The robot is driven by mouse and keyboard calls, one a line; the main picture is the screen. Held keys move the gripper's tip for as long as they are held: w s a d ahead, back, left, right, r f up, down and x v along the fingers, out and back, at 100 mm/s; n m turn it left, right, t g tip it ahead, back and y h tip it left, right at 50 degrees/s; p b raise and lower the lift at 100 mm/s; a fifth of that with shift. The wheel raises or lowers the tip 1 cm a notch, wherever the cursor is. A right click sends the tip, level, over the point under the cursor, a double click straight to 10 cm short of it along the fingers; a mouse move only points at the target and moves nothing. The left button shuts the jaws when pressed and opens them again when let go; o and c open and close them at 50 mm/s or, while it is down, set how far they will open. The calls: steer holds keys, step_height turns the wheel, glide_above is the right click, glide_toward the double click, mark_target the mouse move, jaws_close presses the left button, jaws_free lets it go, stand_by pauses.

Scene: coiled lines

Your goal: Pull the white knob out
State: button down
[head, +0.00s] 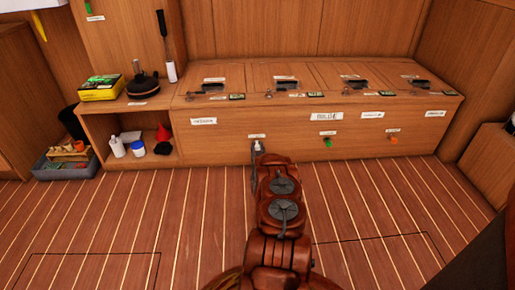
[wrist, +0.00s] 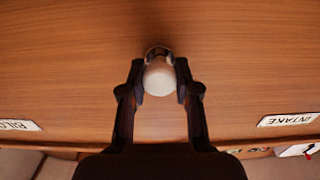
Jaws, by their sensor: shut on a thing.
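The white knob (wrist: 159,78) sticks out from the wooden front panel on a short metal stem. My gripper (wrist: 160,84) is shut on it, with one dark finger on each side, in the wrist view. In the head view my gripper (head: 257,150) meets the low front panel, and my arm and gripper hide most of the knob there. A small white label (head: 257,136) shows just above it.
A green knob (head: 327,143) and an orange knob (head: 392,139) are on the same panel (head: 225,145) to the right. An open cubby (head: 132,149) with bottles and a red funnel is at left. The striped floor in front is clear.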

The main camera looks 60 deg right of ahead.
steer(key=p, duration=0.1)
steer(key=s+a+p, duration=0.1)
steer(key=p, duration=0.1)
steer(key=shift+a+r, duration=0.25)
steer(key=shift+r, duration=0.05)
steer(key=p+v, duration=0.3)
steer(key=shift+s+a+f, duration=0.15)
steer(key=shift+s+f, duration=0.1)
steer(key=shift+s, duration=0.05)
steer(key=c, duration=0.8)
jaws_free()
steer(key=shift+v, duration=6)
